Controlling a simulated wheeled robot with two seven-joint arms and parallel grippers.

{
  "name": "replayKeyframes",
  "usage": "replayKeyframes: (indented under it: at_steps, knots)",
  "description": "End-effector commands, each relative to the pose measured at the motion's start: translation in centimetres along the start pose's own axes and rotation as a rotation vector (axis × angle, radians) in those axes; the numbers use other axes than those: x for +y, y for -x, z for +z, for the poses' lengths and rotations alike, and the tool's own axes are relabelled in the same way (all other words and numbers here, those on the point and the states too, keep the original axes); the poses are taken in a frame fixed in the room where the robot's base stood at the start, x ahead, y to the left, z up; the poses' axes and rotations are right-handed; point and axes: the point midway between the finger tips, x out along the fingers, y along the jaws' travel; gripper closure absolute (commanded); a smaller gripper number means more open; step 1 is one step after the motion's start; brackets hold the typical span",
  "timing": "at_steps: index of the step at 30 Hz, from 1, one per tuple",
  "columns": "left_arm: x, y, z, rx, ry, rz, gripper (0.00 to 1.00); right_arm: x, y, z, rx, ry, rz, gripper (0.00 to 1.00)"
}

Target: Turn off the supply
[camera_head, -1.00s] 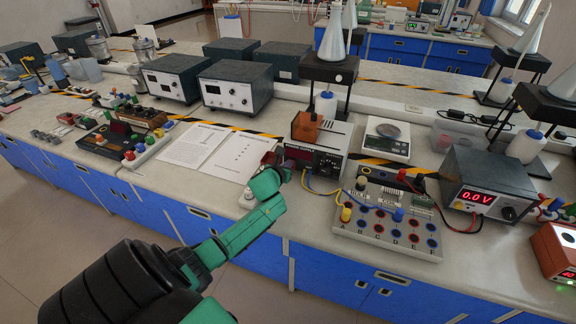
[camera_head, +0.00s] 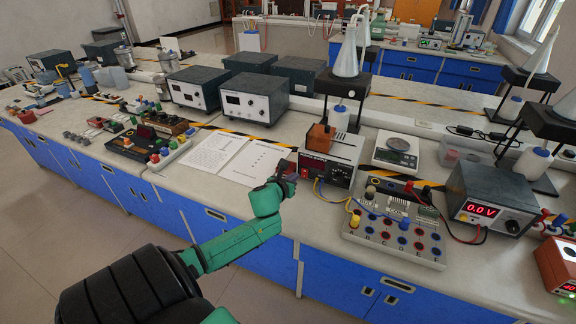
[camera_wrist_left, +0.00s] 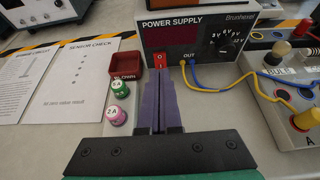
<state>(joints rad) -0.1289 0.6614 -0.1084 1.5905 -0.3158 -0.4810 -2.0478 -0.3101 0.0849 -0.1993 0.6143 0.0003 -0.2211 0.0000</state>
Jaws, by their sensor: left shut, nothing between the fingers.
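The power supply (camera_head: 327,174) is a box with a light top on the front bench. Its front, with a dark, unlit display, dial and "OUT" sockets, shows in the left wrist view (camera_wrist_left: 232,54). A red rocker switch (camera_wrist_left: 159,59) marked "0" sits at the front's lower left. Yellow and blue leads (camera_wrist_left: 205,83) run from the sockets to the right. My left gripper (camera_head: 284,176) is at the supply's left front. In the wrist view its purple fingers (camera_wrist_left: 159,84) are shut and empty, tips at the switch. I cannot tell whether they touch it; they hide its lower part.
A circuit board (camera_head: 397,228) with sockets stands to the right, beside a box reading 0.0 V (camera_head: 490,198). Paper sheets (camera_head: 250,162) lie further left.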

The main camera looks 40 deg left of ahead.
Motion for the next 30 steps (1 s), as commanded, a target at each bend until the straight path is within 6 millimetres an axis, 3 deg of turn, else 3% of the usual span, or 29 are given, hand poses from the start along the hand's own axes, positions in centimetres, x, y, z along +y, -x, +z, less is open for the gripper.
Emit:
replayKeyframes:
  at_steps: [3, 8, 26, 28, 30]
  knots:
    - [0.0, 2.5, 0.6, 0.001, -0.004, -0.002, 1.0, 0.2, 0.3, -0.7, 0.01, 0.001, 0.002, 0.5]
    - [0.0, 4.5, 1.1, 0.0, -0.001, 0.0, 1.0, 0.0, 0.4, -2.1, 0.033, -0.001, 0.0, 0.5]
    - [0.0, 4.8, 1.2, 0.0, 0.005, 0.001, 1.0, -0.4, 0.4, -1.0, 0.015, -0.001, -0.005, 0.5]
    - [-0.3, 5.0, 0.6, 0.014, 0.065, 0.006, 1.0, -0.4, 0.4, -1.0, 0.015, -0.001, -0.005, 0.5]
    - [-1.0, 5.8, -1.0, 0.056, 0.25, 0.027, 1.0, -0.4, 0.4, -1.0, 0.015, -0.001, -0.005, 0.5]
